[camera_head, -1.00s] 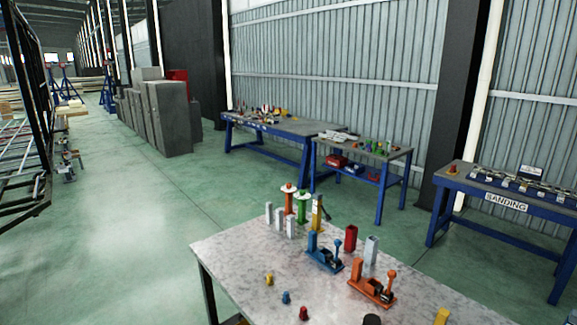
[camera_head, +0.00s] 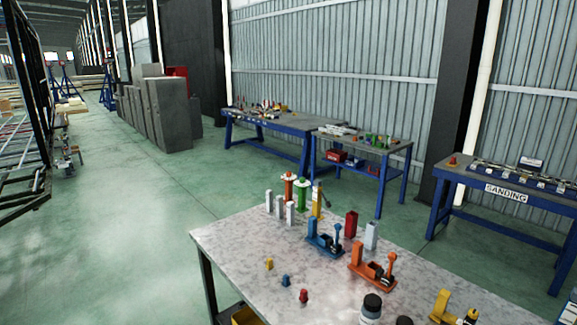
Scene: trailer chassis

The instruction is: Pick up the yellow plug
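The yellow plug (camera_head: 269,263) is a small yellow piece standing on the near left part of the speckled grey table (camera_head: 225,240). A small blue plug (camera_head: 286,280) and a small red plug (camera_head: 303,296) stand in a slanting row with it, toward the table's front. Nothing covers the yellow plug. Neither of my grippers shows in the head view.
Behind the plugs stand white blocks (camera_head: 279,206), an orange post (camera_head: 288,187) and a green post (camera_head: 302,196). A blue clamp (camera_head: 325,243) and an orange clamp (camera_head: 372,276) stand to the right. A dark jar (camera_head: 371,306) is near the front. Open floor (camera_head: 120,240) lies left.

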